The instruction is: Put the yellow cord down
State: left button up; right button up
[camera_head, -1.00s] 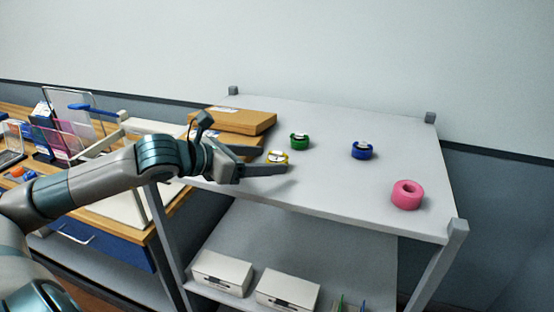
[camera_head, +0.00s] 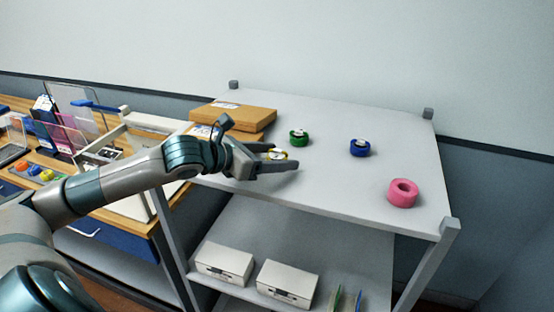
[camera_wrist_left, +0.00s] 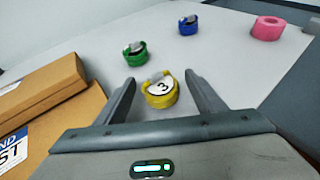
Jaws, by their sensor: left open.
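The yellow cord (camera_head: 278,154) is a small coil with a white tag, resting on the grey shelf top (camera_head: 330,185). My left gripper (camera_head: 284,157) is open, with one finger on each side of the coil. I cannot tell whether either finger touches it. In the head view the gripper partly hides the coil. My right gripper is not in view.
A green coil (camera_head: 299,137), a blue coil (camera_head: 360,148) and a pink ring (camera_head: 403,193) stand on the same shelf top. A brown cardboard box (camera_head: 235,116) lies close behind my left gripper.

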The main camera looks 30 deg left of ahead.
pick_arm(q)
jog(key=c, duration=1.3)
jog(key=shift+o, duration=0.2)
jog(key=shift+r, duration=0.2)
